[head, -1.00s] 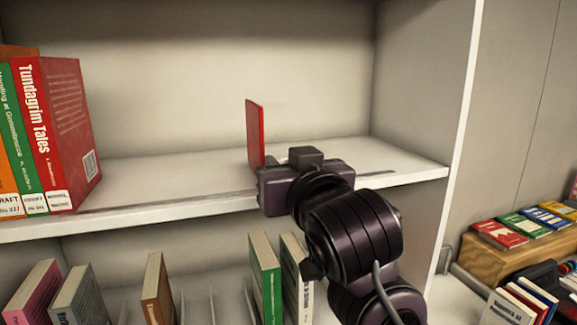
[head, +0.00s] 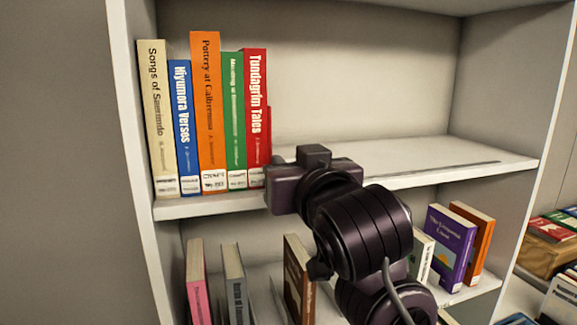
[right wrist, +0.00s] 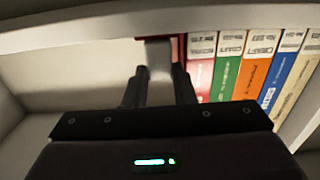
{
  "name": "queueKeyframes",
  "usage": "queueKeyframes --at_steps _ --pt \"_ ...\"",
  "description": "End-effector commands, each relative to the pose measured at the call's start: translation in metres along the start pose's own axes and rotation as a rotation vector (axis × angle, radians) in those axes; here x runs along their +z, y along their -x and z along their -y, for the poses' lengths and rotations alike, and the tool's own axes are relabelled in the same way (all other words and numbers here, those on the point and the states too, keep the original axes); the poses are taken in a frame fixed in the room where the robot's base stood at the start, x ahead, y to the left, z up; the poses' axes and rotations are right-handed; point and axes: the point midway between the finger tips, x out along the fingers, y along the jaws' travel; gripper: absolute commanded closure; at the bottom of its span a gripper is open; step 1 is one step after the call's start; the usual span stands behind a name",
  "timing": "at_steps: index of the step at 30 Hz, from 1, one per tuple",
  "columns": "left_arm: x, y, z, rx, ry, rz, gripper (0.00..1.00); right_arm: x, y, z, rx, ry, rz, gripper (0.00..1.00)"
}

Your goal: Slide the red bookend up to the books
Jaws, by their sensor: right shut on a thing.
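The red bookend (head: 269,125) shows as a thin red strip at the right side of the red book Tundagrim Tales (head: 256,105) on the upper shelf. In the right wrist view a red edge of the bookend (right wrist: 152,39) shows above a pale grey part between my fingers. My right gripper (right wrist: 159,78) is shut on the bookend; in the head view its dark body (head: 300,185) is at the shelf's front edge and hides its fingertips. Whether bookend and book touch is hard to tell. My left gripper is out of view.
The row of upright books runs left from the red one: green (head: 233,120), orange (head: 208,115), blue (head: 184,130) and cream (head: 158,120). The upper shelf (head: 430,160) is bare to the right. More books, such as a purple one (head: 450,240), stand below.

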Motion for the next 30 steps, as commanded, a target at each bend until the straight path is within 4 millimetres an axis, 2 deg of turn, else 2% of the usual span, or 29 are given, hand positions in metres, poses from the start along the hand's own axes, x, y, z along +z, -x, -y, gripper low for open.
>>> queueKeyframes --at_steps 6,10,11,15,24,30 --pt "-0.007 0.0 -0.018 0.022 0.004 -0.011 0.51 -0.001 0.0 0.001 -0.002 0.001 -0.004 1.0" --pt "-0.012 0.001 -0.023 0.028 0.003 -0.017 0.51 -0.001 0.0 0.0 -0.001 0.0 -0.004 1.0" --pt "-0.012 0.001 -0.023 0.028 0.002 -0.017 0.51 -0.001 0.0 0.0 -0.001 -0.001 -0.004 0.73" --pt "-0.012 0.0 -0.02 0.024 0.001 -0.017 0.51 -0.001 0.0 0.0 -0.001 -0.001 -0.004 0.55" --pt "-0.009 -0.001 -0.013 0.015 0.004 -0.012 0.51 0.0 0.002 0.0 -0.001 -0.001 -0.004 0.55" --pt "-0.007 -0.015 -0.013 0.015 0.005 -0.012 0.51 0.002 0.027 0.0 -0.002 0.0 -0.008 0.55"
